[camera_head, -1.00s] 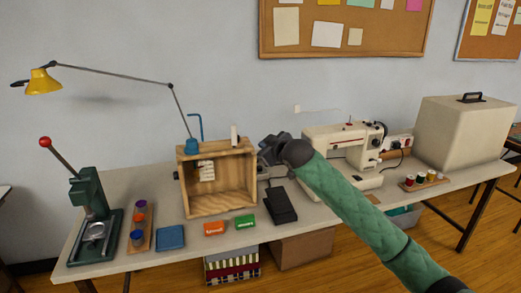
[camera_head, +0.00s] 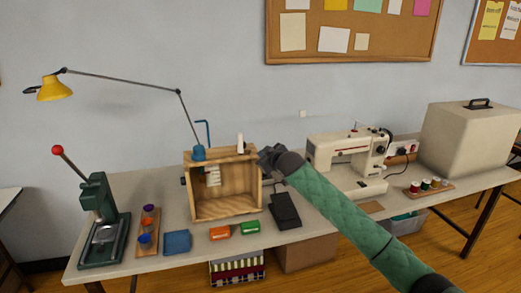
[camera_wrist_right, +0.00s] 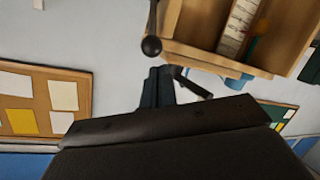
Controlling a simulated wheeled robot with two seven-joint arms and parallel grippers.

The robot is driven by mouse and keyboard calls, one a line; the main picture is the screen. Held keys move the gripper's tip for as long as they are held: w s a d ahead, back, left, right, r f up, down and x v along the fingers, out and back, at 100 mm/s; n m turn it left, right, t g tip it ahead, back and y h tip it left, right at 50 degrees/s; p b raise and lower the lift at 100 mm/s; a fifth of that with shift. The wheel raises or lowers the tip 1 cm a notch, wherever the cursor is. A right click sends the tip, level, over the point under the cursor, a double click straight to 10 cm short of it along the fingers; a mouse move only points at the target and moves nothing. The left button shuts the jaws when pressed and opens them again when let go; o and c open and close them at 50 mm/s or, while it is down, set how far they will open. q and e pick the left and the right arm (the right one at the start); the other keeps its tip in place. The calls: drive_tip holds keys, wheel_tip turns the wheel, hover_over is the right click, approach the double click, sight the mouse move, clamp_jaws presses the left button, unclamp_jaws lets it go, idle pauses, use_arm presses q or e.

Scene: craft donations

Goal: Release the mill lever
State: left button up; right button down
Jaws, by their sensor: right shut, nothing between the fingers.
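A dark lever with a round black knob (camera_wrist_right: 152,46) hangs into the right wrist view beside an open wooden box; I take it for the mill lever, but cannot confirm it. My right gripper (camera_wrist_right: 157,88) has its fingers together and empty, with the knob just past the fingertips and apparently apart from them. In the head view my right gripper (camera_head: 268,157) is at the right side of the wooden box (camera_head: 226,211), and the black knob cannot be made out there. A green press (camera_head: 98,195) with a red-knobbed lever (camera_head: 58,150) stands at the table's left end. My left gripper is not in view.
A lamp (camera_head: 54,90) arches over the table's left side. A black pedal (camera_head: 285,210) and a sewing machine (camera_head: 350,155) stand right of the box. Orange (camera_head: 219,233) and green (camera_head: 249,227) packets and a blue pad (camera_head: 177,242) lie in front.

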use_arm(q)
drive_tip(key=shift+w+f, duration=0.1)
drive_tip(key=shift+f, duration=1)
use_arm(e)
drive_tip(key=shift+s+d+f, duration=0.15)
drive_tip(key=shift+d+f, duration=0.25)
drive_tip(key=shift+f, duration=0.1)
drive_tip(key=shift+f, duration=0.1)
